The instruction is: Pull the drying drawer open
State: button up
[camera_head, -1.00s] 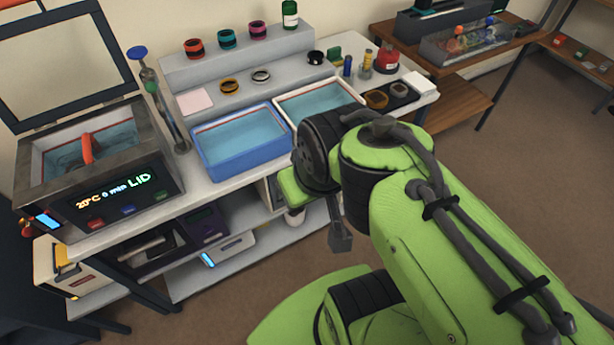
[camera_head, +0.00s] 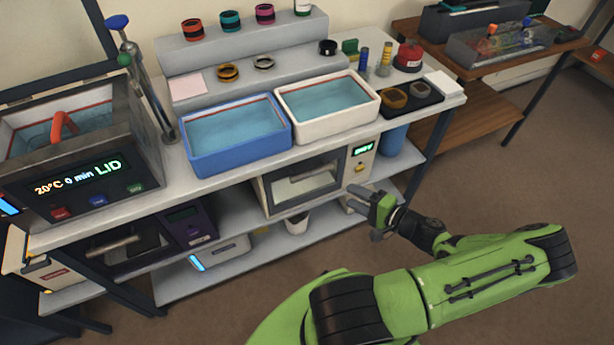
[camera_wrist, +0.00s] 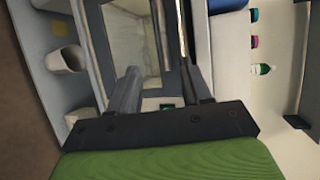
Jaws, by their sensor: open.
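The drying drawer (camera_head: 274,197) is a white-fronted unit with a glass window, on the shelf under the bench. A green lit display (camera_head: 362,149) is at its right end, and a pale handle bar runs along its front. It looks shut. My gripper (camera_head: 362,213) is open and empty, in front of the unit's right end and apart from it in the head view. In the wrist view, the drawer's window (camera_wrist: 130,45) shows beyond my gripper (camera_wrist: 158,65), whose fingers are spread. The fingers and mount hide part of the front there.
A white cup (camera_head: 296,222) stands on the lower shelf below the drawer. Blue (camera_head: 236,160) and white (camera_head: 328,118) water trays sit on the bench above. The floor in front is clear.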

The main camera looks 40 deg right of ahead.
aim_at(313, 175)
jog(key=b+x, duration=0.3)
jog(key=x, duration=1.2)
jog(key=shift+w+d, duration=0.3)
jog(key=shift+w, duration=0.05)
jog(key=shift+r, duration=0.1)
grip_shut()
